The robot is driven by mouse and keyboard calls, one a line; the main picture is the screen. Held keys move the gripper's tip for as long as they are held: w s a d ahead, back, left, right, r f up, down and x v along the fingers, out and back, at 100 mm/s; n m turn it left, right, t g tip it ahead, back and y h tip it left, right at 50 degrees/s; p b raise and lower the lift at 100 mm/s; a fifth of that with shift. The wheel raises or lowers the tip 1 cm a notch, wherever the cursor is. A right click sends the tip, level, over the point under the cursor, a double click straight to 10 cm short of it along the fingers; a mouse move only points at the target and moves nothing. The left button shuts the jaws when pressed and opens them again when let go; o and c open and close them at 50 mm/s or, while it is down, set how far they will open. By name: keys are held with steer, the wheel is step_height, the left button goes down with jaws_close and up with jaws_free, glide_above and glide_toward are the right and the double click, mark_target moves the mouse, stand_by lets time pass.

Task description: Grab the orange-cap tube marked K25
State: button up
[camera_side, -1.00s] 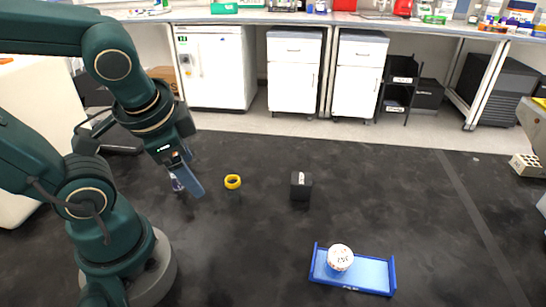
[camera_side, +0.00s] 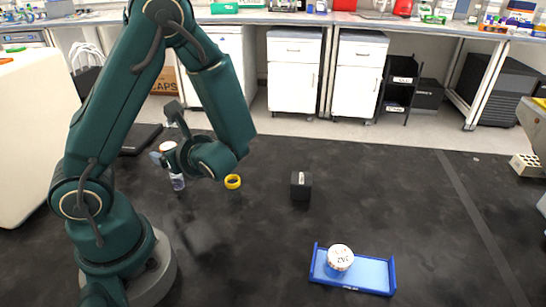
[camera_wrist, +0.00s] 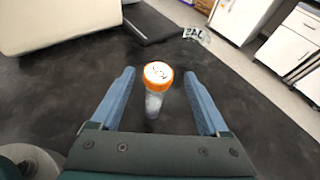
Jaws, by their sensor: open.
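The orange-cap tube (camera_wrist: 154,104) stands upright on the dark floor. In the wrist view its white cap top carries dark marking that looks like K25 turned around. My gripper (camera_wrist: 159,76) is open, with one blue finger on each side of the tube and visible gaps to both; I cannot tell its exact height against the cap. My fingers are mostly hidden there behind the wrist.
A black block (camera_side: 300,186) stands farther right. A blue tray (camera_side: 378,275) with a white-topped round item (camera_side: 340,257) lies front right. A flat black object (camera_wrist: 160,25) lies beyond the tube. Open floor surrounds these.

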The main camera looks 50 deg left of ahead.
steer(key=shift+s+a+f, duration=0.1)
steer(key=shift+s+f, duration=0.05)
steer(key=shift+f, duration=0.15)
steer(key=shift+x, duration=2.4)
jaws_close()
steer(key=shift+r, duration=0.15)
